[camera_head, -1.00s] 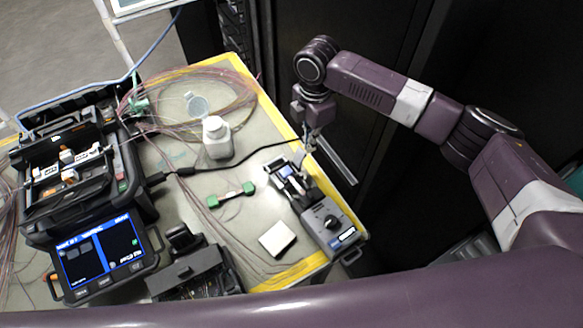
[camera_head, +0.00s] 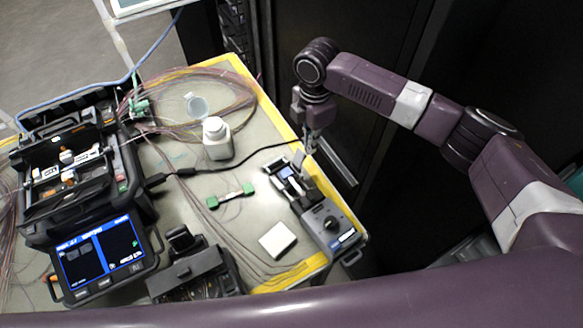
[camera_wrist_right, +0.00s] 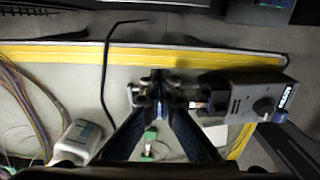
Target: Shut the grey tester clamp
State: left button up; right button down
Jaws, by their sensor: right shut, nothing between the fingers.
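The grey tester (camera_head: 328,222) stands at the right edge of the table, with a dark knob on top. Its clamp (camera_head: 287,177) is at the far end, and a grey flap (camera_head: 298,159) there appears raised. My right gripper (camera_head: 308,151) is shut and empty, close beside the flap; I cannot tell whether they touch. In the right wrist view the tester (camera_wrist_right: 243,97) lies to the right of the shut fingertips (camera_wrist_right: 158,82), and the fingers hide part of the clamp area. My left gripper is not in view.
A white bottle (camera_head: 217,139), a green-ended piece (camera_head: 231,196) and a white block (camera_head: 277,239) stand left of the tester. The fusion splicer (camera_head: 75,180) fills the left side. Dark cabinets stand beyond the yellow table edge.

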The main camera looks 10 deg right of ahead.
aim_at(302, 153)
jog(key=shift+f, duration=0.2)
jog(key=shift+f, duration=0.6)
jog(key=shift+s+a+p, duration=0.35)
jog(key=shift+a, duration=0.25)
jog(key=shift+s+a+p, duration=0.3)
jog(key=shift+a+p, duration=0.05)
jog(key=shift+a, duration=0.25)
jog(key=shift+s+a+p, duration=0.35)
jog(key=shift+a, duration=0.25)
jog(key=shift+s+a+p, duration=0.3)
jog(key=shift+a, duration=0.3)
jog(key=shift+r, duration=0.1)
notch_tip(302, 153, up, 7)
jog(key=d+p, duration=0.1)
jog(key=p, duration=0.6)
jog(key=shift+w, duration=0.25)
